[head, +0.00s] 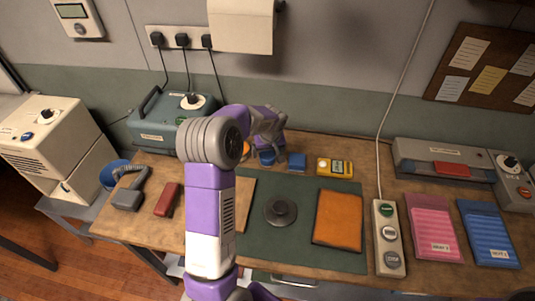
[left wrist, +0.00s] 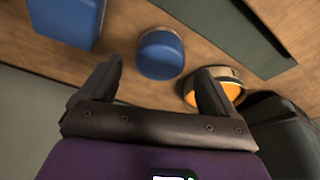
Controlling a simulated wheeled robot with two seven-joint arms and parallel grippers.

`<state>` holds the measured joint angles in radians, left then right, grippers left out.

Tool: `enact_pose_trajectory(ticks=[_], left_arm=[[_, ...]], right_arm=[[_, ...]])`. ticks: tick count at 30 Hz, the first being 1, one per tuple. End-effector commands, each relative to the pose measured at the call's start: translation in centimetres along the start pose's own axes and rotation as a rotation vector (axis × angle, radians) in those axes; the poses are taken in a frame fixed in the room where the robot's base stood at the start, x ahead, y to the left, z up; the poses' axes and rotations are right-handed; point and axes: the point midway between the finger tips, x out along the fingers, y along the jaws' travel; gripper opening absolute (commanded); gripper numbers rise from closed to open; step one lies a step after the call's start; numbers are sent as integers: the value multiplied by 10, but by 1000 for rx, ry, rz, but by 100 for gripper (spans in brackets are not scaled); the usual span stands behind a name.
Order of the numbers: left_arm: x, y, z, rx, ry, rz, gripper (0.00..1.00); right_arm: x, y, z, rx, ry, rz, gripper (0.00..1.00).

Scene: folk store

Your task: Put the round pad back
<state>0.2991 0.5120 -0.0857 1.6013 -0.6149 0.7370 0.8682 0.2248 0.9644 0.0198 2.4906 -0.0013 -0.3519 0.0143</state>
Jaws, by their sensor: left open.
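A small blue round piece (head: 267,156), which looks like a round pad, stands on the wooden bench at the back edge of the green mat. In the left wrist view the blue round piece (left wrist: 161,54) sits just beyond the gap between my fingertips. My left gripper (head: 270,147) reaches down over it from behind the arm; in the left wrist view the gripper (left wrist: 157,82) is open with nothing between its fingers. A dark round disc with a raised centre (head: 280,210) lies on the green mat (head: 262,247). My right gripper is not in view.
A blue block (head: 296,162) stands right of the blue round piece. A round orange-topped tin (left wrist: 228,84) is close to one finger. A yellow meter (head: 335,168), an orange book (head: 338,218) and a teal machine (head: 150,128) are also on the bench.

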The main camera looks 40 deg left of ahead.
Motion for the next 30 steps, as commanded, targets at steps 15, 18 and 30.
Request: enact_pose_trajectory(ticks=[15, 18, 30], left_arm=[[-80, 0, 0, 0, 0, 1, 90], [-81, 0, 0, 0, -1, 0, 90], [-80, 0, 0, 0, 0, 0, 90]], right_arm=[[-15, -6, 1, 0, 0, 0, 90], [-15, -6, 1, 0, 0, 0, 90], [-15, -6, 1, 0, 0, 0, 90]])
